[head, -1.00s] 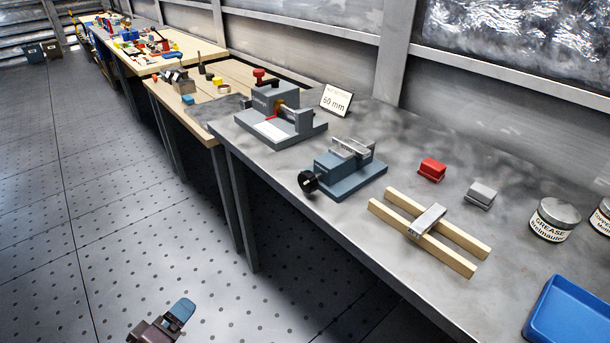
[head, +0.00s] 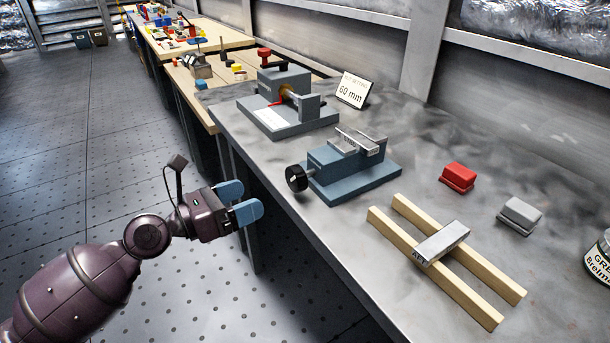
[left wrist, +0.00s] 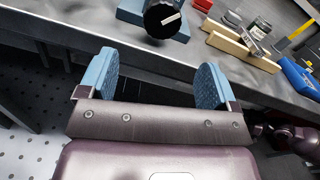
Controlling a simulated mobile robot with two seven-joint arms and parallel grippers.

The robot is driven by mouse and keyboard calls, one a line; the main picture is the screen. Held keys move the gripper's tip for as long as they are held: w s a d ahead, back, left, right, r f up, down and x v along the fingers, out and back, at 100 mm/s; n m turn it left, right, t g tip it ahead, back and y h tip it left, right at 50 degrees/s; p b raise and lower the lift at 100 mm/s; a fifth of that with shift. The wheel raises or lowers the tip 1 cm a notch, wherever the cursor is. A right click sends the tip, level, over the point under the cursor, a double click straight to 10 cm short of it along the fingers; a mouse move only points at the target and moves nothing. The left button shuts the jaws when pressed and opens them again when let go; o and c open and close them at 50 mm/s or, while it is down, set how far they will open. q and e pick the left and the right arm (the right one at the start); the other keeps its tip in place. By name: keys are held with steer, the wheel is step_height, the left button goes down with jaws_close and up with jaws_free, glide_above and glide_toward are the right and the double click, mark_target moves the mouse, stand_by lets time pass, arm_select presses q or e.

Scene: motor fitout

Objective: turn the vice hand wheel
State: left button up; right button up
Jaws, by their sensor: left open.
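The blue-grey vice (head: 347,168) stands on the metal bench, with its jaws toward the back. Its black hand wheel (head: 296,178) faces the bench's front edge. In the left wrist view the hand wheel (left wrist: 162,19) shows at the top, beyond the fingers, with a pale mark on its face. My left gripper (head: 240,201) is open and empty, with blue fingers. It is in front of the bench edge, to the left of the wheel and apart from it. In the left wrist view the gap between the fingers (left wrist: 153,84) is clear. My right gripper does not show clearly.
A metal bar (head: 442,243) lies across two wooden strips (head: 400,250) right of the vice. A red block (head: 458,177) and a grey block (head: 520,214) stand behind them. A grey fixture (head: 290,100) and a 60 mm sign (head: 353,89) stand left of and behind the vice.

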mark_target(291, 178)
arm_select(q)
steer(key=shift+n, duration=0.3)
steer(key=x, duration=1.1)
steer(key=shift+d+r, duration=0.15)
steer(key=shift+r, duration=0.25)
steer(key=shift+c, duration=0.3)
steer(key=c, duration=0.9)
steer(key=shift+o, duration=0.2)
